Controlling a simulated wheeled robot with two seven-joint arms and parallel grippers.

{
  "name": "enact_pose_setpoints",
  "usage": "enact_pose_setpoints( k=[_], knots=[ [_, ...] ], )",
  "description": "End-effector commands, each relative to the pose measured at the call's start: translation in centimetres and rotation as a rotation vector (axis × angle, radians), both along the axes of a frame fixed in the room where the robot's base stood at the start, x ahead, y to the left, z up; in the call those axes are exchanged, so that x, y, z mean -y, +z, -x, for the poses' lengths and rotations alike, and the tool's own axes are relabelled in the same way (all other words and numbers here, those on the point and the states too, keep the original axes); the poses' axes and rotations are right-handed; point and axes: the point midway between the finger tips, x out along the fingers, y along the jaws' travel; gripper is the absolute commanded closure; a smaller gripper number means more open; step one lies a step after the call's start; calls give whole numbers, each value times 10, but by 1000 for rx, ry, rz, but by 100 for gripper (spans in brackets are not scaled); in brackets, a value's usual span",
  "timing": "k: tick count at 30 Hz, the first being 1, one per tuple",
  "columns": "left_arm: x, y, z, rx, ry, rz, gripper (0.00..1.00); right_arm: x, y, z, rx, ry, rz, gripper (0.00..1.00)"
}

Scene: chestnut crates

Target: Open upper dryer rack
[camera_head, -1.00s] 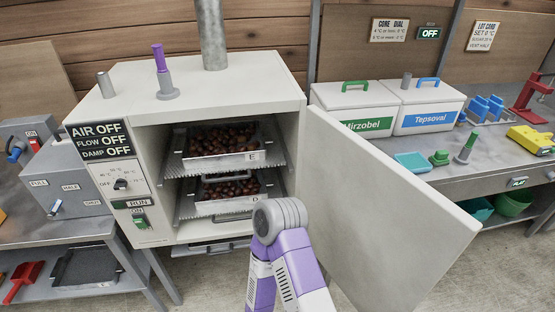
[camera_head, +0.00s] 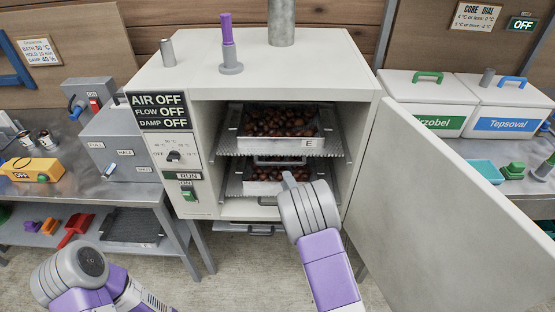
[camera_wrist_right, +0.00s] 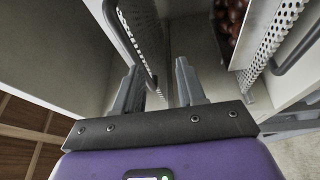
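The white dryer (camera_head: 350,75) stands with its door (camera_head: 440,200) swung open to the right. Inside, the upper rack (camera_head: 335,147) carries a tray of chestnuts (camera_head: 280,122) labelled E; its handle (camera_head: 280,162) is at the front edge. The lower rack (camera_head: 236,182) holds another chestnut tray. In the right wrist view my right gripper (camera_wrist_right: 158,85) is open and empty, with the upper rack's handle (camera_wrist_right: 122,35) just beyond its left finger; contact is unclear. In the head view the right wrist covers part of the lower rack. My left arm is at lower left, its gripper out of view.
The open door bounds the space to the right of my right arm. A side bench (camera_head: 100,183) with a grey control box stands left. White boxes (camera_head: 430,92) and a turquoise tray (camera_head: 487,171) are on the right bench. A purple-topped post (camera_head: 231,65) stands on the dryer.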

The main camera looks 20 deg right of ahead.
Motion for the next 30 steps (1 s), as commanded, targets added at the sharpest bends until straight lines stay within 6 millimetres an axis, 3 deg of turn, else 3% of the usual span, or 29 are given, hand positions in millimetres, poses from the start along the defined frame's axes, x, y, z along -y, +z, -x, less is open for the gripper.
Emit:
enact_pose_setpoints(
  k=[2,5,18,30],
  knots=[
    [0,0,0,0,0,0,38,-5,20,-4,73,19,71,60],
    [0,-1,0,0,0,0,38,-8,30,-10,109,26,106,60],
    [0,-6,0,0,0,0,38,-14,39,-67,106,24,104,60],
    [0,-7,0,0,0,0,38,-15,41,-78,103,23,102,60]
  ],
)
